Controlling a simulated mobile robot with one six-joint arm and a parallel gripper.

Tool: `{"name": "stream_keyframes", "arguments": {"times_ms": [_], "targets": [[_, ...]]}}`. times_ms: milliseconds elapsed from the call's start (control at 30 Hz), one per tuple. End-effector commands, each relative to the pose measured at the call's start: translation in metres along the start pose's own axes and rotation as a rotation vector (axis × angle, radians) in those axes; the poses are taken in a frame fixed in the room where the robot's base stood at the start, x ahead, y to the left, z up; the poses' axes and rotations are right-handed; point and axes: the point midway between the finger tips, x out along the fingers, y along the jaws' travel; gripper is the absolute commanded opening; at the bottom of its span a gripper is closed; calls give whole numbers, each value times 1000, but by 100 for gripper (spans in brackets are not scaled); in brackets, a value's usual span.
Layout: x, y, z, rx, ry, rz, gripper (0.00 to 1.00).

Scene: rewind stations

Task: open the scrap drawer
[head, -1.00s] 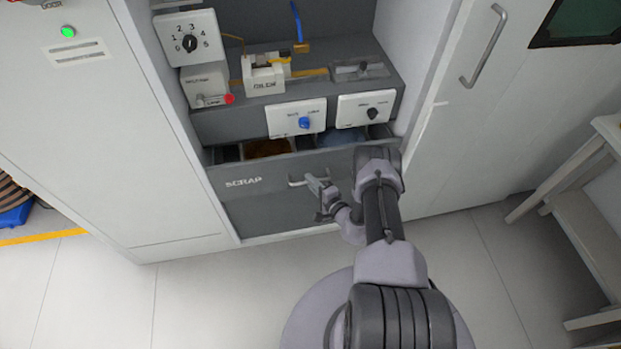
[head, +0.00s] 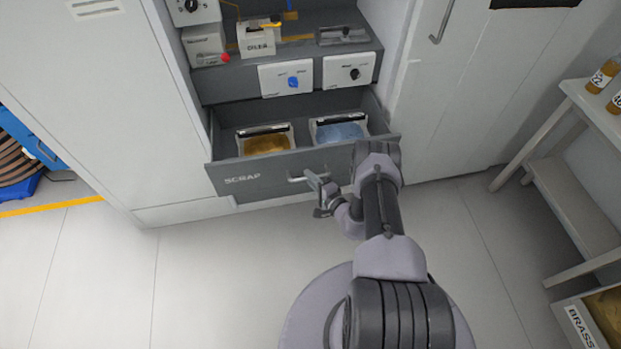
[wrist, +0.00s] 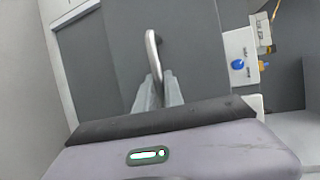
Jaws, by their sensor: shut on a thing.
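The scrap drawer (head: 242,181) is a grey drawer with "SCRAP" on its front, and it stands pulled out of the cabinet. Two bins show inside it, one with brown-gold contents (head: 266,143) and one with bluish contents (head: 339,132). My gripper (head: 316,184) is at the bar handle (head: 298,179) on the drawer front. In the wrist view the fingers (wrist: 158,90) are shut on the metal handle (wrist: 152,45). My arm covers the right part of the drawer front.
Above the drawer are two white knob panels, one with a blue knob (head: 293,81) and one with a black knob (head: 354,74). A white table (head: 590,110) with bottles stands at right, above a BRASS bin (head: 580,325). The floor left of my base is clear.

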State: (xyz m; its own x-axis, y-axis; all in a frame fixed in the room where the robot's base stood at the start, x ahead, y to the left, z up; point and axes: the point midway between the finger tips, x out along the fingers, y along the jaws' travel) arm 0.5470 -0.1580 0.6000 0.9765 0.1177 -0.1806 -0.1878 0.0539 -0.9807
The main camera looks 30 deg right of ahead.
Motion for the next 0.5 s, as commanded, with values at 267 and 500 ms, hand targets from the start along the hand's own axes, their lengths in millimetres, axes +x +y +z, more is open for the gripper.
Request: {"name": "stream_keyframes", "arguments": {"times_ms": [267, 500], "targets": [[0, -1, 0, -1, 0, -1, 26], [0, 0, 0, 0, 0, -1, 34]]}}
